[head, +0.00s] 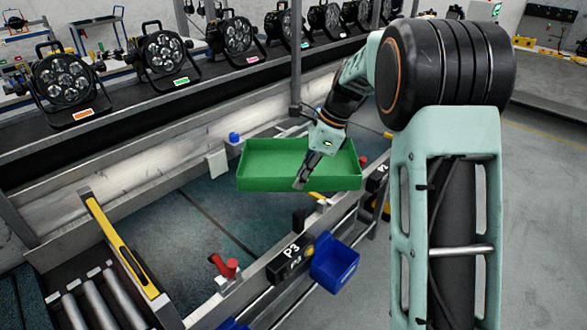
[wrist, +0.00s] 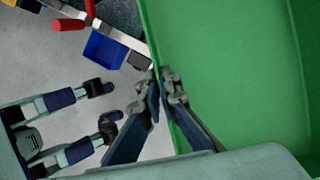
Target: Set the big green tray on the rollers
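The big green tray (head: 265,184) is a shallow open box, and it looks empty. In the head view it is in the middle, over the dark blue-grey work surface. My gripper (head: 300,183) is at its near wall, right of the middle. In the wrist view my gripper (wrist: 160,78) has one finger on each side of the wall of the green tray (wrist: 240,60), pinching it. Metal rollers (head: 98,300) lie at the lower left of the head view, apart from the tray.
A yellow-topped rail (head: 122,248) stands beside the rollers. A red handle (head: 225,267) and a blue bin (head: 334,263) are along the front rail marked P3. Several par cans (head: 163,58) stand on the rear shelf. The work surface (head: 180,240) between tray and rollers is largely clear.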

